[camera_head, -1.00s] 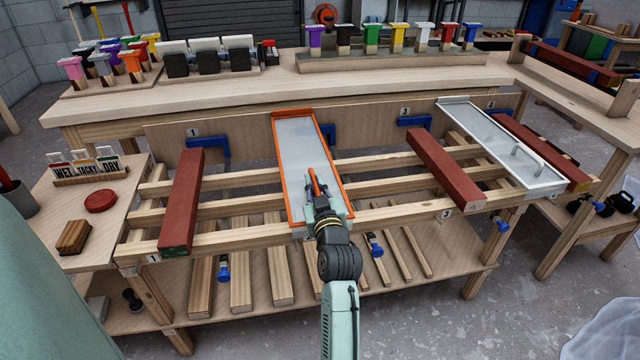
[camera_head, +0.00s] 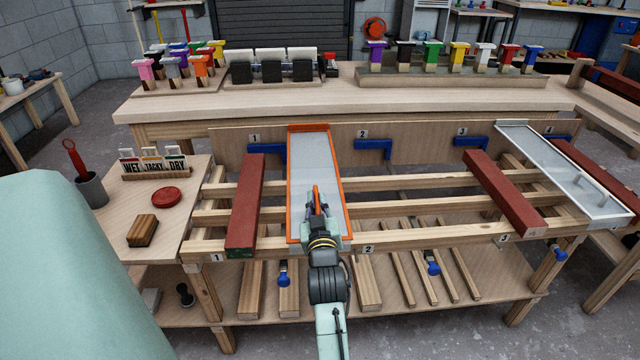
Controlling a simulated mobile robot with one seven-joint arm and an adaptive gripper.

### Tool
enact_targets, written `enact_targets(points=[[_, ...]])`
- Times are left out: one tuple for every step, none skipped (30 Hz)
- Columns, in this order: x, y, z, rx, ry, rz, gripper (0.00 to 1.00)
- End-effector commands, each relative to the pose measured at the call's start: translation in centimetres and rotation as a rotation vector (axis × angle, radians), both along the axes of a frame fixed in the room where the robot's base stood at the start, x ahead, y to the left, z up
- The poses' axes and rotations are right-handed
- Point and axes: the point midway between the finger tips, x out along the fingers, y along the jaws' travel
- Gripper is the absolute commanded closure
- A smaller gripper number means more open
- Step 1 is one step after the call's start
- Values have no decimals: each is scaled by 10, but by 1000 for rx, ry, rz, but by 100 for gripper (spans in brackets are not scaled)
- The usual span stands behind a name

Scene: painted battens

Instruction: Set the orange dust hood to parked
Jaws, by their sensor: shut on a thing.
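The orange dust hood (camera_head: 314,158) is a long clear panel in an orange frame, lying across the rack rails. It lies just right of the red batten (camera_head: 246,205) at mark 1 and left of the lower mark 2 (camera_head: 369,250). My gripper (camera_head: 316,205) is shut on the hood's orange handle near its front end. The gripper and wrist hide part of the handle and front edge.
A white-framed hood (camera_head: 540,150) lies at the right, between two red battens (camera_head: 502,188) (camera_head: 592,172). The rails (camera_head: 400,184) between the orange hood and mark 3 are bare. Blue stops (camera_head: 373,147) line the back board. A side table (camera_head: 200,215) stands left.

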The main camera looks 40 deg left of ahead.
Motion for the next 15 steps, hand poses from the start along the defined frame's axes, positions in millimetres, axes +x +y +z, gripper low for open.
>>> enact_targets(points=[[-1, 0, 0, 0, 1, 1, 100], [-1, 0, 0, 1, 0, 2, 100], [-1, 0, 0, 1, 0, 1, 100], [0, 0, 0, 1, 0, 1, 100], [0, 0, 0, 1, 0, 1, 100], [0, 0, 0, 1, 0, 1, 87], [0, 0, 0, 1, 0, 1, 85], [0, 0, 0, 1, 0, 1, 83], [0, 0, 0, 1, 0, 1, 81], [0, 0, 0, 0, 1, 1, 79], [0, 0, 0, 0, 1, 1, 77], [0, 0, 0, 0, 1, 1, 74], [0, 0, 0, 0, 1, 1, 72], [0, 0, 0, 0, 1, 1, 70], [0, 0, 0, 0, 1, 1, 69]])
